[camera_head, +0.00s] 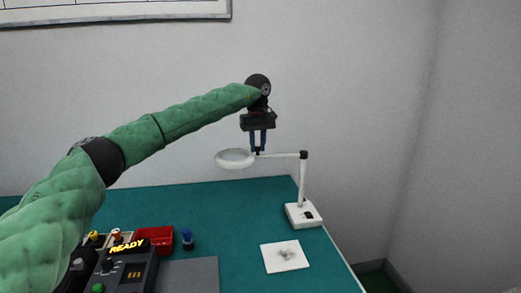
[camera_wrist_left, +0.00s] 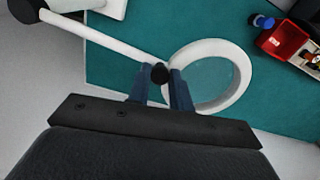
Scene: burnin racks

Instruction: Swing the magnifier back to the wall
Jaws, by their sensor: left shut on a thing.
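The magnifier is a white ring lens (camera_head: 236,159) on a white arm, with a post rising from a white base (camera_head: 303,215) at the table's right edge. Its ring stands out to the left of the post, above the back of the table. My left gripper (camera_head: 258,150) is shut on the small black knob between ring and arm. In the left wrist view the fingers (camera_wrist_left: 160,82) sit on either side of this knob (camera_wrist_left: 159,73), with the ring (camera_wrist_left: 243,75) to the right. My right gripper is not in view.
The green table (camera_head: 225,205) meets the grey wall (camera_head: 350,90) at the back. A white card with a grey smudge (camera_head: 285,257) lies in front of the base. A red bin (camera_head: 155,238), a blue-topped piece (camera_head: 187,239) and a READY box (camera_head: 128,270) stand at left.

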